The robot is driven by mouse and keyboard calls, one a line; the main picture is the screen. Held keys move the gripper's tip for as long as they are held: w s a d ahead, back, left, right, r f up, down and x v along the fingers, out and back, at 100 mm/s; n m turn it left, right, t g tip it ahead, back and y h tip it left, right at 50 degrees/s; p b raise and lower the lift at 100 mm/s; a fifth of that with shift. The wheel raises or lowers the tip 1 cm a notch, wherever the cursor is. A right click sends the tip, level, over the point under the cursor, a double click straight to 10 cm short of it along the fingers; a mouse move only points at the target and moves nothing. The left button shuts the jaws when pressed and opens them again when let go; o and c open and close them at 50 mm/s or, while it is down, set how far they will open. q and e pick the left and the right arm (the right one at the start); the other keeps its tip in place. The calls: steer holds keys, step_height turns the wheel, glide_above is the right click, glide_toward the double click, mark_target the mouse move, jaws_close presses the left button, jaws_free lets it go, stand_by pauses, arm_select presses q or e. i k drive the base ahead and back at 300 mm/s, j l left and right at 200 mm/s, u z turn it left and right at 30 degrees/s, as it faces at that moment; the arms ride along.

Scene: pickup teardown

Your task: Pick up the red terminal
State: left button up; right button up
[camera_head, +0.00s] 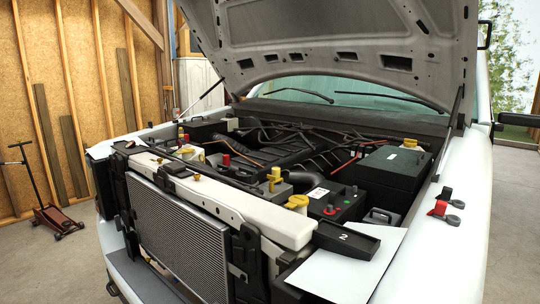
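A red terminal (438,208) with a dark grey ring-shaped end lies on the white right-hand fender of the pickup. A similar black terminal (446,193) lies just behind it on the same fender. A black battery (345,203) with a small red spot on its top sits in the engine bay to the left of them. Another small red part (227,159) shows further left in the bay. Neither of my grippers is in view.
The hood (320,35) is propped open above the bay. A black tray marked 2 (346,239) and a white sheet (350,268) lie at the front right corner. A red floor jack (55,218) stands at far left. Floor right of the fender is clear.

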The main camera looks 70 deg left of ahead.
mark_target(187, 136)
steer(key=u, duration=2.75)
steer(key=i+j, duration=0.5)
steer(key=j, duration=0.2)
steer(key=i+j+z, duration=0.1)
steer(key=i+j, duration=0.15)
steer(key=j, duration=0.15)
steer(key=i+j, duration=0.5)
steer(key=j, duration=0.25)
steer(key=z, duration=0.05)
